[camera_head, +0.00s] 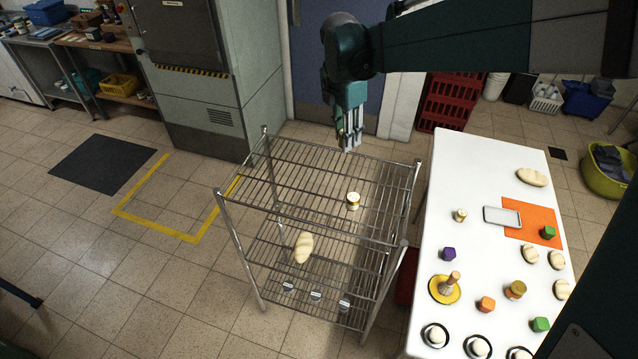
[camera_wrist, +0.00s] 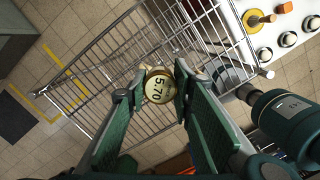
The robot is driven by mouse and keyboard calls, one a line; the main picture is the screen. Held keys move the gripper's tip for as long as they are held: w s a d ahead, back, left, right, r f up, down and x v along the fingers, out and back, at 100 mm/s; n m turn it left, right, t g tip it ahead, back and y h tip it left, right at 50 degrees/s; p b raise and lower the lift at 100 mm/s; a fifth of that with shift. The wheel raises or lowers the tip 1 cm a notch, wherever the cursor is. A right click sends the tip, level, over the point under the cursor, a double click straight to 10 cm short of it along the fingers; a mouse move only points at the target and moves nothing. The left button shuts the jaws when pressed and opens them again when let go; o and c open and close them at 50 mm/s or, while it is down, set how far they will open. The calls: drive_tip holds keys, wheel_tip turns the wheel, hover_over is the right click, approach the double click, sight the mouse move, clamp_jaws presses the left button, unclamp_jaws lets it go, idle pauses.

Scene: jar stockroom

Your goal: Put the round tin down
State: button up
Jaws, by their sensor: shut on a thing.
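The round tin (camera_wrist: 158,87), gold with a pale top reading 5.70, sits between the fingertips of my gripper (camera_wrist: 160,85) in the wrist view. My gripper is shut on it. In the head view my gripper (camera_head: 350,148) points down above the far part of the wire rack (camera_head: 285,178), and the held tin is hard to make out there. A small gold-and-white tin (camera_head: 353,201) stands upright on the rack's top shelf, below and apart from the fingertips.
A bread loaf (camera_head: 303,247) lies on a lower rack shelf, above several small tags. Much of the top shelf is bare. The white table (camera_head: 462,180) at the right holds an orange mat (camera_head: 545,215), a grey tray (camera_head: 502,216), loaves, coloured blocks and another small tin (camera_head: 460,215).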

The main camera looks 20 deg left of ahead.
drive_tip(key=s+a, duration=0.1)
drive_tip(key=a, duration=0.1)
hover_over(336, 181)
drive_tip(key=shift+s+a+f, duration=0.1)
drive_tip(key=shift+f, duration=1.15)
drive_tip(key=shift+s+a+f, duration=0.1)
drive_tip(key=shift+f, duration=1.15)
drive_tip(key=shift+f+p, duration=0.3)
drive_tip(key=shift+f, duration=2.6)
drive_tip(key=shift+f, duration=2.1)
drive_tip(key=shift+f, duration=0.1)
